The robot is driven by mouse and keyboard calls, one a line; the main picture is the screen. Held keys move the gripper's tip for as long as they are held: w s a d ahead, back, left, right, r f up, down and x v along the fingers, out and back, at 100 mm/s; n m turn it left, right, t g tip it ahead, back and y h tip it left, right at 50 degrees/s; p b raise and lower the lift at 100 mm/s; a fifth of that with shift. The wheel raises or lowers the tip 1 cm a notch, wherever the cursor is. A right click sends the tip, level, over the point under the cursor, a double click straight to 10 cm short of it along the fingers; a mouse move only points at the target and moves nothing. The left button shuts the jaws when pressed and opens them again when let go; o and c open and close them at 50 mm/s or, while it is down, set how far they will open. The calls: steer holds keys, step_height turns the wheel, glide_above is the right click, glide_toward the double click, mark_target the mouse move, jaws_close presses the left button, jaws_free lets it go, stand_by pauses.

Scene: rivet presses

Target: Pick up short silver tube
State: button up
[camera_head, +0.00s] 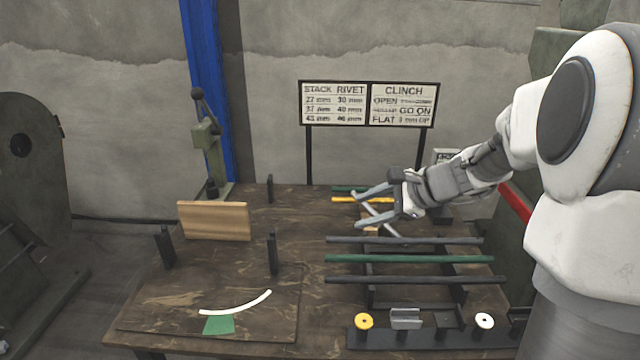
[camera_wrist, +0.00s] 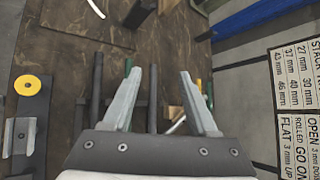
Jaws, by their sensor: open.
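A thin, light silver tube (camera_head: 368,207) shows at a slant by my gripper's fingers in the head view, towards the back right of the brown workbench. A short pale piece of it seems to show between the fingers in the wrist view (camera_wrist: 177,124); the rest is hidden by my gripper. My gripper (camera_head: 358,210) is open, with its two fingers apart and pointing left over the bench. It also shows open in the wrist view (camera_wrist: 160,74). I cannot tell whether a finger touches the tube.
Dark and green rods (camera_head: 410,259) lie across black supports in front of my gripper. A yellow rod (camera_head: 345,199) lies behind. A wooden block (camera_head: 214,221) and black posts stand left. A black strip (camera_head: 448,336) with small parts lies in front. A sign (camera_head: 369,104) stands behind.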

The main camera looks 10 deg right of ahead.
steer(key=w+d+f+m+t+b, duration=0.1)
steer(key=d+f+m, duration=0.2)
steer(key=d, duration=0.2)
steer(key=w+d+f+m+t+h+b, duration=0.1)
steer(key=w+d+f+m+t, duration=0.1)
steer(key=d, duration=0.4)
steer(key=w+d+f+m+t+b, duration=0.1)
steer(key=w+d+f+m, duration=0.1)
steer(key=d+m, duration=0.3)
steer(key=shift+w+d+f+t, duration=0.15)
steer(key=shift+f+t, duration=0.05)
steer(key=shift+f, duration=0.25)
steer(key=shift+w+d+f+t, duration=0.1)
steer(key=shift+d+f+t, duration=0.1)
steer(key=shift+f, duration=0.25)
steer(key=b, duration=0.3)
glide_toward(375, 212)
steer(key=x, duration=0.5)
steer(key=shift+d+r, duration=0.1)
steer(key=shift+d, duration=0.05)
steer(key=b+x, duration=0.1)
steer(key=x, duration=0.3)
steer(key=shift+a+f, duration=0.2)
steer(key=shift+f, duration=0.05)
steer(key=shift+w+a+f, duration=0.1)
steer(key=shift+w+a, duration=0.05)
steer(key=shift+w, duration=0.3)
jaws_close()
